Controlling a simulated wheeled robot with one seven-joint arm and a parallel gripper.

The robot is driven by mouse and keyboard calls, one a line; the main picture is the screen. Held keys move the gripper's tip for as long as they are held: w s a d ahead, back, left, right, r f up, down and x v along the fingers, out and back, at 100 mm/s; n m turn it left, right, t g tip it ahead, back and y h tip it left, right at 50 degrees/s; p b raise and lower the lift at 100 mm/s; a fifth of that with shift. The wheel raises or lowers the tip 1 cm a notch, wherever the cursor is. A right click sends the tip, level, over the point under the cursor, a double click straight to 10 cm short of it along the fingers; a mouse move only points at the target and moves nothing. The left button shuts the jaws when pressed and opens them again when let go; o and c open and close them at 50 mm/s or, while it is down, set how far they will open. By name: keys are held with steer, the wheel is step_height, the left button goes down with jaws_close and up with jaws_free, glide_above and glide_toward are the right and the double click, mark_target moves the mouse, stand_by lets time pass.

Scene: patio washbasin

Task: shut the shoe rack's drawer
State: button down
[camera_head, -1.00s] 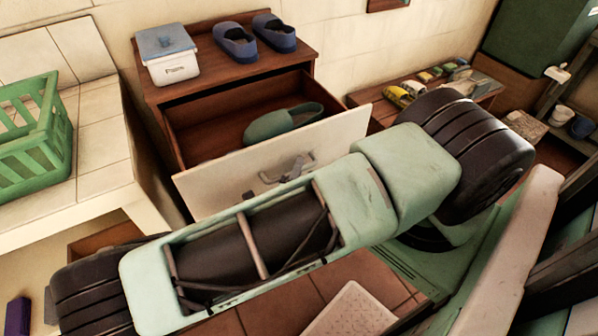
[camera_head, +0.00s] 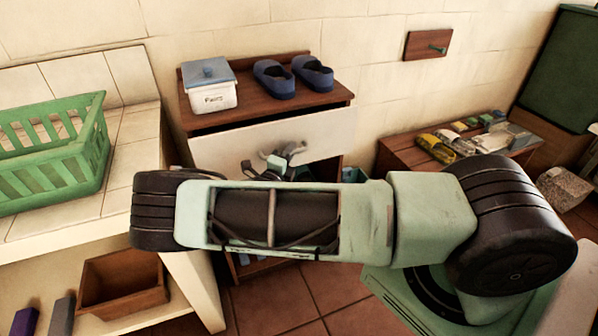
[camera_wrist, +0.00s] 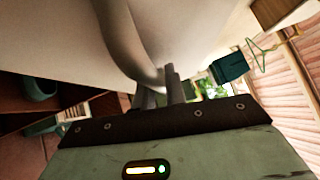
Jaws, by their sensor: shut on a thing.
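The shoe rack (camera_head: 318,98) is a brown wooden cabinet against the wall. Its drawer has a cream front (camera_head: 325,133) and sits close under the top board. A narrow dark strip shows along the upper edge, and I cannot tell whether the front is flush. The drawer's inside is hidden. My gripper (camera_head: 283,165) is at the middle of the front, shut on the curved grey handle (camera_head: 298,148). In the wrist view my fingers (camera_wrist: 160,92) are around the handle (camera_wrist: 122,40), with the pale drawer front behind. My arm covers the rack's lower part.
Blue slippers (camera_head: 274,79) and a lidded white box (camera_head: 210,88) stand on the rack. At left a tiled counter (camera_head: 130,130) bears a green basket (camera_head: 60,160); a wooden box (camera_head: 122,285) is below. A low bench (camera_head: 395,155) with several small items is at right.

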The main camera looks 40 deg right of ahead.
mark_target(284, 148)
steer(key=w, duration=0.2)
steer(key=w+d+b, duration=0.1)
steer(key=w, duration=0.1)
steer(key=shift+w+r, duration=0.1)
steer(key=shift+w, duration=0.05)
steer(key=c, duration=1.7)
jaws_free()
steer(key=shift+w, duration=0.1)
steer(key=b+v, duration=0.2)
steer(key=v, duration=1.5)
steer(key=shift+s+a, duration=0.15)
steer(key=shift+s, duration=0.15)
